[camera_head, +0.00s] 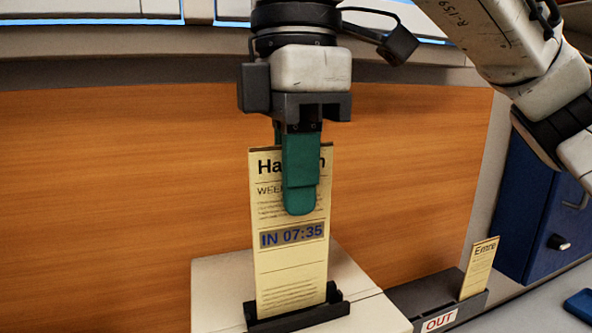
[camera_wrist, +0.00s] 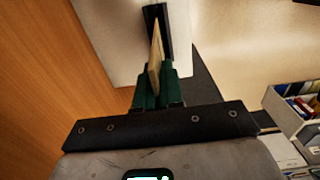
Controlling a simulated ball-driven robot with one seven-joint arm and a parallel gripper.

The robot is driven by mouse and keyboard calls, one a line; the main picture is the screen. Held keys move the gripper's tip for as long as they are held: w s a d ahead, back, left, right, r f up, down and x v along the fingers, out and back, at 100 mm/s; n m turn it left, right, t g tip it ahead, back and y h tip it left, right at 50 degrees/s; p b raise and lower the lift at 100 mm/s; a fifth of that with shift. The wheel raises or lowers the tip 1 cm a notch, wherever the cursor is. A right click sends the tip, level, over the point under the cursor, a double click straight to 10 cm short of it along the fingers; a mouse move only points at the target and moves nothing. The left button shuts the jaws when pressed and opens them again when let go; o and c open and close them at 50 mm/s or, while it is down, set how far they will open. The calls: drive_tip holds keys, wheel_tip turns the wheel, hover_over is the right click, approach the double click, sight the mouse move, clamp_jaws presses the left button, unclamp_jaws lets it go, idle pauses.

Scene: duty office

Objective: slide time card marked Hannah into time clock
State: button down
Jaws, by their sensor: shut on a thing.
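The cream time card (camera_head: 292,262) stands upright with its lower end in the black slot (camera_head: 296,316) on top of the pale time clock (camera_head: 222,290). Its name starts "Ha" and ends in "n", with the middle hidden by a finger, and a stamp reads "IN 07:35". My gripper (camera_head: 300,205) has green fingers and is shut on the card's upper part. In the wrist view the card (camera_wrist: 155,62) shows edge-on between the green fingers (camera_wrist: 157,92), reaching to the black slot (camera_wrist: 155,20).
A dark rack (camera_head: 410,297) labelled "OUT" stands right of the clock and holds a card marked "Emre" (camera_head: 480,268). A blue cabinet (camera_head: 535,210) is behind it. A wooden panel (camera_head: 130,190) rises behind the clock. A white box of files (camera_wrist: 295,112) shows in the wrist view.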

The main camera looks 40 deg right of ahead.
drive_tip(key=shift+f+b, duration=2.15)
drive_tip(key=shift+f, duration=2.25)
drive_tip(key=c, duration=1.2)
unclamp_jaws()
wheel_tip(320, 180, up, 11)
drive_tip(key=shift+f, duration=0.15)
